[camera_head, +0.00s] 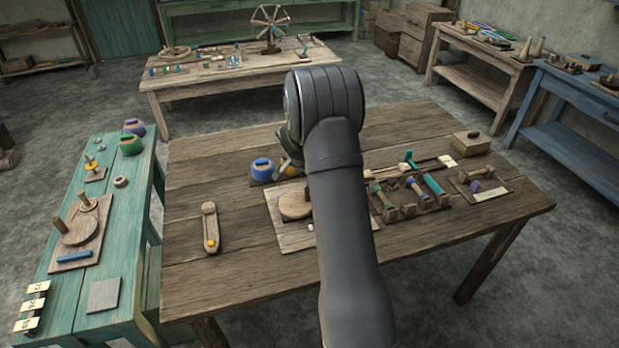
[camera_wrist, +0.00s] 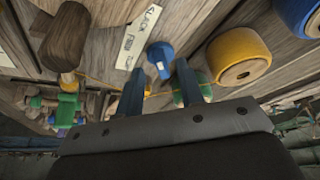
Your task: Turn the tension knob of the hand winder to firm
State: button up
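In the wrist view a small blue knob (camera_wrist: 160,55) with a pale mark sits on a wooden board. A white label strip (camera_wrist: 137,30) lies beside it, with black words of which "SLACK" is clearest; the others are too small to read surely. The pale mark is on the side of the knob toward my gripper. My gripper (camera_wrist: 159,82) has its two blue-grey fingers apart, one on each side of the knob's line, with nothing between the tips. The knob appears just beyond the tips. In the head view my arm hides the knob and most of my gripper.
A yellow-orange spool (camera_wrist: 238,55) and a blue one (camera_wrist: 300,14) are right of the knob. A dark wooden peg (camera_wrist: 62,40) stands at the left. In the head view a round wooden disc (camera_head: 295,205) and a blue pot (camera_head: 262,168) are near my arm; the table's left front is mostly clear.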

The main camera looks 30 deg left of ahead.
jog(key=shift+x, duration=1.25)
grip_shut()
jog(key=shift+d+n, duration=0.1)
jog(key=shift+n, duration=0.2)
jog(key=n+y, duration=0.1)
jog(key=n, duration=0.1)
jog(key=n+y, duration=0.1)
jog(key=n, duration=0.1)
jog(key=shift+d, duration=0.4)
jog(key=shift+w+d+n+g+y, duration=0.15)
jog(key=shift+n+g+y, duration=0.2)
jog(key=shift+n, duration=0.9)
jog(key=shift+w+d+n+g+y, duration=0.2)
jog(key=shift+n+y, duration=0.25)
jog(key=shift+n, duration=0.8)
jog(key=shift+s, duration=0.1)
